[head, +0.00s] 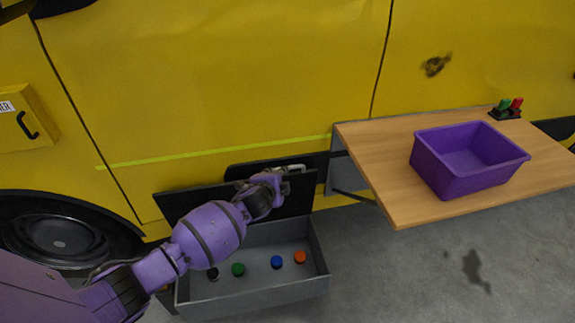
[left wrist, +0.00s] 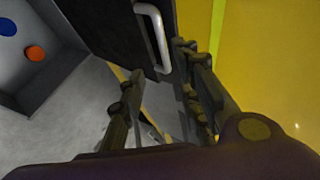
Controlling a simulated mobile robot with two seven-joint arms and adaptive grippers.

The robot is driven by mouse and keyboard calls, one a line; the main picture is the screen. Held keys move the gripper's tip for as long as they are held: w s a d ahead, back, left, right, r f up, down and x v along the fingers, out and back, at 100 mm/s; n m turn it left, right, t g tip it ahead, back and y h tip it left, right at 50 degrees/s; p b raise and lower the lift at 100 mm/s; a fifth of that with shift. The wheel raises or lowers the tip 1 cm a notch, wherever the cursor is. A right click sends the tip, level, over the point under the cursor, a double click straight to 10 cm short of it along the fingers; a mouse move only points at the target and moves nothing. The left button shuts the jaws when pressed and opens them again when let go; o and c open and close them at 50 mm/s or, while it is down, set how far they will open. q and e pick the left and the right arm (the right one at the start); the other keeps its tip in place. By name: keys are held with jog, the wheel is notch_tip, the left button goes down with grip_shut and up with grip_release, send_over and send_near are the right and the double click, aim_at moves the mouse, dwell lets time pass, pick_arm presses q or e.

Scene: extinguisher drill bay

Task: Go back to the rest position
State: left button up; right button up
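My left arm reaches in from the lower left, and its gripper (head: 284,177) is by the raised black lid (head: 295,203) of a grey box. In the left wrist view the gripper's two dark fingers (left wrist: 160,62) stand apart. The lid's pale handle (left wrist: 152,22) shows just beyond and between the fingertips; I cannot tell whether they touch it. The handle also shows at the gripper in the head view (head: 296,167). My right gripper is not in view.
The grey box (head: 255,295) holds several coloured round pieces. A wooden shelf (head: 400,205) at right carries a purple bin (head: 445,178) and a small stand with green and red pieces (head: 507,110). A yellow vehicle (head: 220,80) fills the back. Grey floor (head: 430,270) is open at lower right.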

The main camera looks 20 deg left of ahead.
pick_arm(q)
jog(key=s+d+f+n+h+p, duration=0.1)
jog(key=s+d+n+h, duration=0.15)
jog(key=s+d, duration=0.4)
jog(key=s+d+f+n+h+p, duration=0.1)
jog(key=s+d+n+p, duration=0.2)
jog(key=s, duration=0.6)
jog(key=s+f+n+g+y+p, duration=0.1)
jog(key=s+f+n+g+p, duration=0.2)
jog(key=s, duration=3.2)
jog(key=f+n, duration=0.1)
jog(key=n, duration=0.3)
jog(key=shift+a+n, duration=0.25)
jog(key=shift+n, duration=0.1)
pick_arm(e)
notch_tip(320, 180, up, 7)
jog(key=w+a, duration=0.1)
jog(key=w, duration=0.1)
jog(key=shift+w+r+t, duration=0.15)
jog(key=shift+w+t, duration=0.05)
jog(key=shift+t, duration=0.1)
pick_arm(q)
jog(key=shift+y, duration=0.25)
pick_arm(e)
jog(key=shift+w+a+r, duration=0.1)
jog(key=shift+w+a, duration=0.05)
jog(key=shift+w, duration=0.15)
